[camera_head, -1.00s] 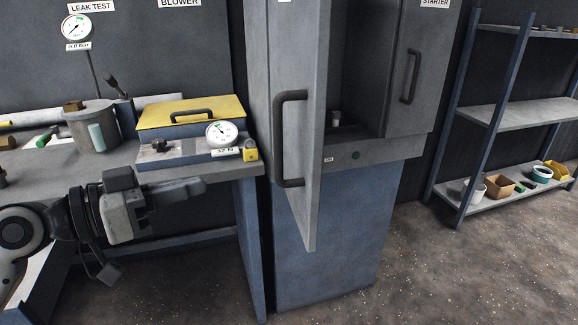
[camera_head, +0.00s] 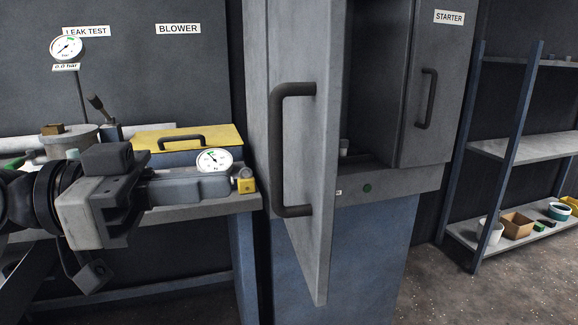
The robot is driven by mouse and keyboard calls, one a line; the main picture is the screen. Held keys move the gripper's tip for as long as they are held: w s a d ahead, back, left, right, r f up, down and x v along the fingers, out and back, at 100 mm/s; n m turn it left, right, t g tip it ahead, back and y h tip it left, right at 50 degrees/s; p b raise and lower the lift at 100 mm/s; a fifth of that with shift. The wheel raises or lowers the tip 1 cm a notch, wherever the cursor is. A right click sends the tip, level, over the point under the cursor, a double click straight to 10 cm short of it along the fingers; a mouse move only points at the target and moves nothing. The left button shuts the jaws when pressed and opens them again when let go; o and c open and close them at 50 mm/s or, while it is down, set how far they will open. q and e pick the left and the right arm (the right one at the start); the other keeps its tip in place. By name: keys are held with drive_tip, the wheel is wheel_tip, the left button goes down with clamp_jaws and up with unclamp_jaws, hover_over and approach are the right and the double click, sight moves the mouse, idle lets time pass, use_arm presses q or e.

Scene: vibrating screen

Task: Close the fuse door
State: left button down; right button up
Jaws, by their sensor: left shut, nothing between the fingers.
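The fuse door appears to be the open grey door (camera_head: 318,215) on the cabinet left of the starter door; its own label is not readable. It stands swung out toward me, with a dark bar handle (camera_head: 278,150) on its face. My right gripper is not in view.
The starter door (camera_head: 440,95) with its handle is shut on the right. The workbench (camera_head: 205,211) at left carries a yellow-topped case (camera_head: 215,138), a dial gauge (camera_head: 214,161) and a small yellow block (camera_head: 246,184). A shelf rack (camera_head: 520,148) stands at far right.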

sight(319, 175)
use_arm(q)
drive_tip(key=p+x, duration=0.2)
drive_tip(key=x, duration=0.6)
drive_tip(key=shift+w+d, duration=0.1)
drive_tip(key=shift+d, duration=0.3)
